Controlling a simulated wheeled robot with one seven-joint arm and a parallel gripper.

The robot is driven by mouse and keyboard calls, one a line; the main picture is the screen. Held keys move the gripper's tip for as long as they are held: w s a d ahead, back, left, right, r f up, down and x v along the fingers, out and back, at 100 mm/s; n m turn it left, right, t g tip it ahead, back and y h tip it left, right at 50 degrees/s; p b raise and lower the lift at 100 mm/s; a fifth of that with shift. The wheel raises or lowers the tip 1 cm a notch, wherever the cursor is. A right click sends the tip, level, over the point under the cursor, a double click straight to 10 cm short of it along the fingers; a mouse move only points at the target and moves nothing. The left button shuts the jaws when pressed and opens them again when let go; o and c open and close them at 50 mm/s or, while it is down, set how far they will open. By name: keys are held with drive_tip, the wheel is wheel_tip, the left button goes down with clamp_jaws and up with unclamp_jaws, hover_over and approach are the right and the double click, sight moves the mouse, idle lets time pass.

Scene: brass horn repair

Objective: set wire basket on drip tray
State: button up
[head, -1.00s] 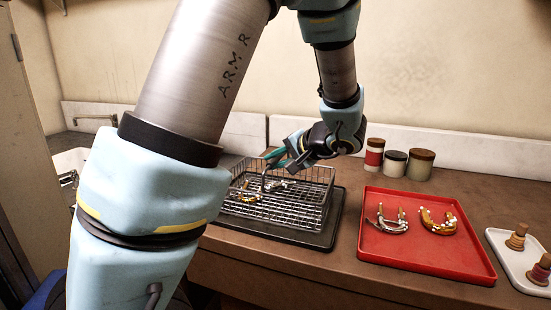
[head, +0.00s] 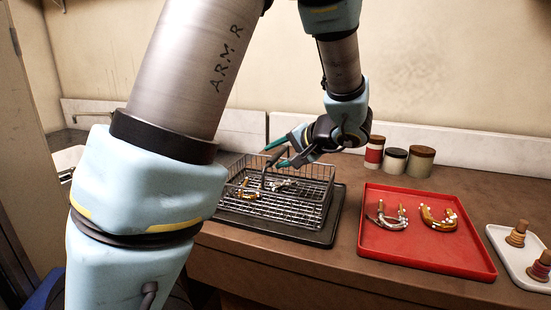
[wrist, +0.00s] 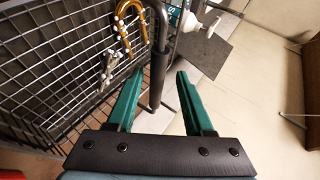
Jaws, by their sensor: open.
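The wire basket (head: 322,192) sits level on the dark drip tray (head: 338,215), whose rim shows along its front and right sides. Brass and silver horn parts lie in the basket. The basket's dark upright handle (head: 265,178) rises at its middle. My gripper (head: 276,154) is open at the top of the handle. In the wrist view the handle (wrist: 158,55) passes between my two green fingers (wrist: 160,84), with gaps on both sides. Part of the basket's left side is hidden by my arm in the head view.
A red tray (head: 425,255) with two horn parts lies to the right. A white tray (head: 505,262) with spools is farther right. Several lidded jars (head: 396,161) stand against the back wall. The counter between the drip tray and the red tray is clear.

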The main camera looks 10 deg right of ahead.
drive_tip(key=b+v, duration=0.3)
drive_tip(key=v, duration=0.7)
drive_tip(key=shift+s+d+r, duration=0.15)
drive_tip(key=shift+s+d, duration=0.05)
drive_tip(key=shift+s, duration=0.15)
drive_tip(key=shift+s, duration=0.1)
